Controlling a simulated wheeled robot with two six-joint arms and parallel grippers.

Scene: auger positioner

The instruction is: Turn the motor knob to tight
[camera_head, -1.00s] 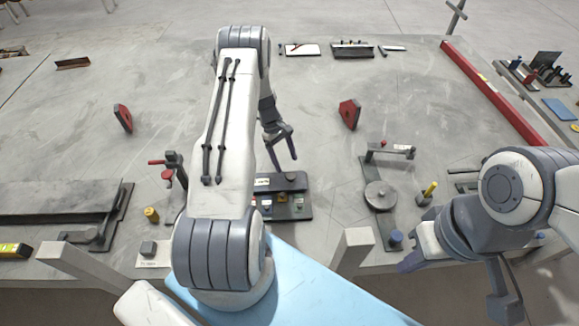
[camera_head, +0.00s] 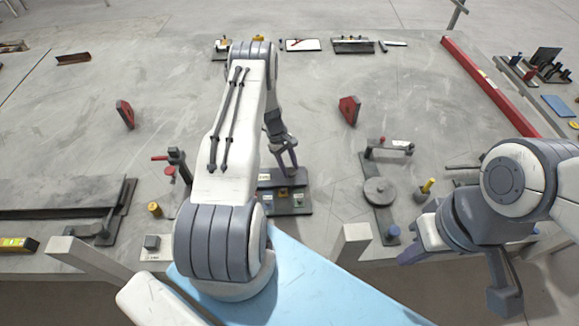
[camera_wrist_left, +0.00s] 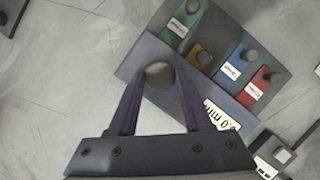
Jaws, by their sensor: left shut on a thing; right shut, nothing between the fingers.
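The dark panel (camera_head: 296,207) with small coloured, labelled tiles stands at the near edge of the table in the head view. In the left wrist view, the panel (camera_wrist_left: 222,98) carries green, yellow, blue and red tiles with round dark knobs. A larger round dark knob (camera_wrist_left: 160,75) sits at its edge, between the fingers of my left gripper (camera_wrist_left: 158,90). My left gripper (camera_head: 284,168) is shut on this knob. Which knob is the motor knob cannot be read. My right gripper (camera_head: 406,256) is shut and empty at the front right.
A base with a round grey disc (camera_head: 380,191) stands right of the panel. A yellow-topped post (camera_head: 427,187) is beside it. Red wedge blocks (camera_head: 349,109) lie farther back. A red bar (camera_head: 490,87) runs along the right. The table's middle is mostly clear.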

